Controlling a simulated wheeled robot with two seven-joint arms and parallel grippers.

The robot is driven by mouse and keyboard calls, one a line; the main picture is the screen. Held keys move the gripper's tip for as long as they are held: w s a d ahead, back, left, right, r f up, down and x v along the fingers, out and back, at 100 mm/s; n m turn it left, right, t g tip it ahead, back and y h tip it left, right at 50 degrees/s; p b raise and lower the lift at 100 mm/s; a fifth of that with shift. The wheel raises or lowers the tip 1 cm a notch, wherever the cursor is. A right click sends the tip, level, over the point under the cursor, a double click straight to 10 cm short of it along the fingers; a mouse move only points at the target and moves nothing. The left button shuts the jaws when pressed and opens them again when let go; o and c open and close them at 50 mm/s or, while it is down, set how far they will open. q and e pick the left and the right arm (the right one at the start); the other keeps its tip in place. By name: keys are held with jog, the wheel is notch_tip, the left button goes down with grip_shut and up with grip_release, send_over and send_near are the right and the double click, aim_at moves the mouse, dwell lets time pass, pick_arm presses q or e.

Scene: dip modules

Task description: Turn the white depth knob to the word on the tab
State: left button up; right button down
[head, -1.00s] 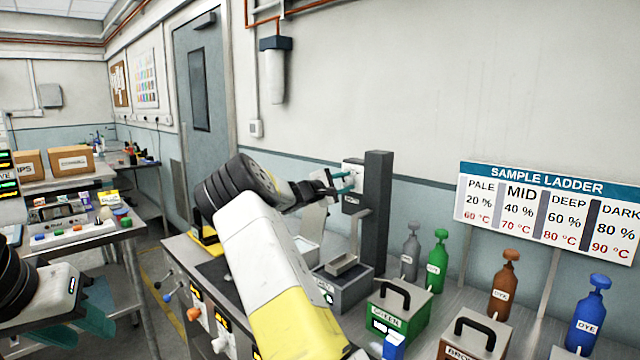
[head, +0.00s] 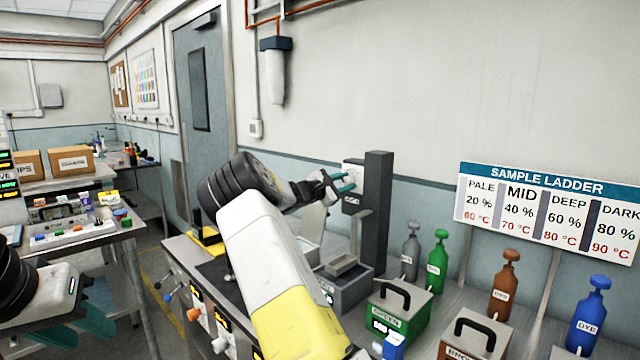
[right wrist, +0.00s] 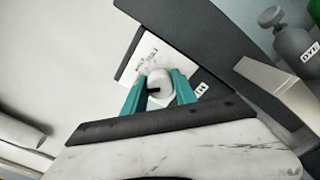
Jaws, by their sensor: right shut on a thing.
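The white depth knob (right wrist: 160,80) sits on a white dial plate (right wrist: 143,57) in the right wrist view. A dark mark shows on the knob's near left side. My right gripper (right wrist: 159,92) is shut on the knob, one teal finger on each side. In the head view my right gripper (head: 347,182) reaches the plate (head: 354,172) on the dark post, and the knob is hidden there. A small white tab (right wrist: 201,90) with dark lettering is beside the right finger; its word is too small to read. My left gripper (head: 88,330) is open and empty at lower left.
The dark post (head: 376,215) stands right of the plate, above a grey tray box (head: 345,290). Dye bottles, including a green one (head: 437,262), and a green box (head: 398,312) are to the right. A SAMPLE LADDER sign (head: 550,212) stands behind them.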

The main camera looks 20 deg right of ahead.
jog(key=shift+f, duration=0.1)
jog(key=c, duration=1)
grip_release()
jog(key=v, duration=0.8)
